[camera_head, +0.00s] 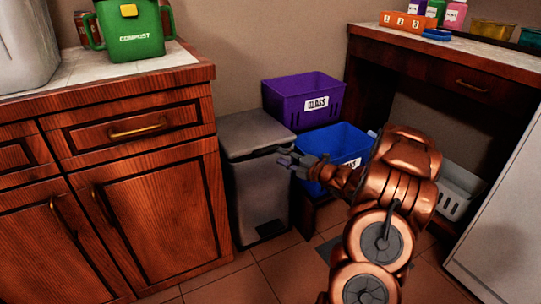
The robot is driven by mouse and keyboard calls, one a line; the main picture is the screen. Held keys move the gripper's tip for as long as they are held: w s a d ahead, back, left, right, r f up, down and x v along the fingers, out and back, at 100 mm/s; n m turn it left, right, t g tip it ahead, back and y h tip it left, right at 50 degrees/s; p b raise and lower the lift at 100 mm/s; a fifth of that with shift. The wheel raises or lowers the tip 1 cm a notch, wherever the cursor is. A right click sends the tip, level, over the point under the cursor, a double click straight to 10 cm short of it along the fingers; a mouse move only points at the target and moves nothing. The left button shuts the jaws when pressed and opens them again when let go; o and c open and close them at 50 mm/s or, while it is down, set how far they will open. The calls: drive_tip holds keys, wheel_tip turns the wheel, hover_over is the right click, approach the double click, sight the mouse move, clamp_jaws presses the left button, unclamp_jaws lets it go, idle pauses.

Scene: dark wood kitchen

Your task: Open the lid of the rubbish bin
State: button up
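The rubbish bin (260,194) is a tall grey bin on the tiled floor, between the wooden cabinet and the blue crate. Its flat grey lid (250,131) is down. A dark pedal area (270,229) shows low on its front. My copper-coloured arm reaches in from the lower right. My gripper (284,156) is at the bin's upper right front edge, just below the lid's rim. Its fingers point left and look slightly apart, with nothing seen between them. I cannot tell whether it touches the lid or bin.
A purple crate labelled GLASS (303,101) and a blue crate (337,145) stand right of the bin. The wooden cabinet (150,190) is close on its left. A green compost caddy (135,32) is on the counter. A white crate (456,190) sits under the desk.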

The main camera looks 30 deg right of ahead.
drive_tip(key=shift+b+x, duration=0.8)
drive_tip(key=shift+x, duration=2.2)
clamp_jaws()
